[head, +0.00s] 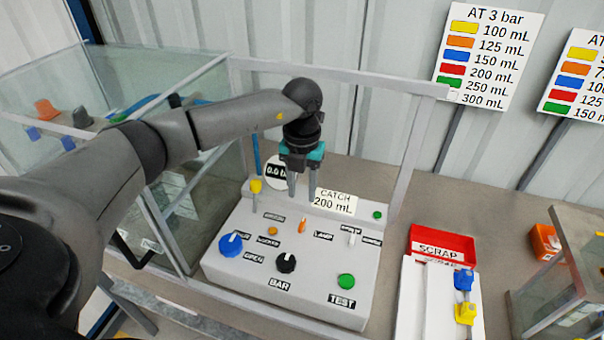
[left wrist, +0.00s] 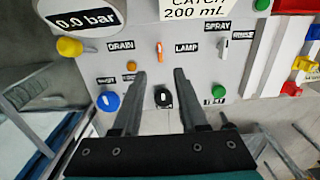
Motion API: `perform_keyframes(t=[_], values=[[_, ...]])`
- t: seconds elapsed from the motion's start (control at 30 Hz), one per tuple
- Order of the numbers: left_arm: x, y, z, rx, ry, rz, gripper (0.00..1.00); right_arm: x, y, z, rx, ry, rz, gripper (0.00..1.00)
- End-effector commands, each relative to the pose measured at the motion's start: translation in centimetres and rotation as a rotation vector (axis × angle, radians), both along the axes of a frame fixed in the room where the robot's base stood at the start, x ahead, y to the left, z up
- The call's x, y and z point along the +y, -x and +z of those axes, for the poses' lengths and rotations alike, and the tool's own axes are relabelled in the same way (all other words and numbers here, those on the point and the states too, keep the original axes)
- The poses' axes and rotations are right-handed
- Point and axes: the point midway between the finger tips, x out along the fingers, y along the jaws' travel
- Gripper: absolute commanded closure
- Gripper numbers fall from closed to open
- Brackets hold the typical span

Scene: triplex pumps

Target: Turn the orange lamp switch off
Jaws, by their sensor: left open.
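The orange lamp switch (head: 302,226) is a small lever on the light grey control panel (head: 225,268), left of the LAMP label (head: 323,237). It also shows in the left wrist view (left wrist: 159,51), pointing toward the top of the picture. My left gripper (head: 302,194) is open and empty, fingers pointing down, above and apart from the panel. In the left wrist view the left gripper (left wrist: 160,73) has the switch just beyond its fingertips, roughly in line with the gap. My right gripper is not in view.
Near the switch are a blue knob (head: 230,245), a black BAR knob (head: 286,262), a green TEST button (head: 346,281), a white switch (head: 351,240) and a yellow knob (head: 256,186). A grey frame (head: 330,80) surrounds the panel. A red SCRAP tray (head: 442,237) stands right.

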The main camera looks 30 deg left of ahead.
Motion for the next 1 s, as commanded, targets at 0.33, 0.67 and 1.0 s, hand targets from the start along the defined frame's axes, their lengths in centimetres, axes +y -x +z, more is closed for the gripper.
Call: perform_keyframes(t=[0.33,0.67,1.0], values=[[0.0,0.0,4.4,0.000,0.001,0.000,0.57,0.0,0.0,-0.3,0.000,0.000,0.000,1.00],[0.0,0.0,4.6,0.001,0.000,0.000,0.57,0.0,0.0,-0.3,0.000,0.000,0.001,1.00],[0.0,0.0,4.5,0.001,0.000,0.000,0.57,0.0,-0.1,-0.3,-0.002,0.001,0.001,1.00]])
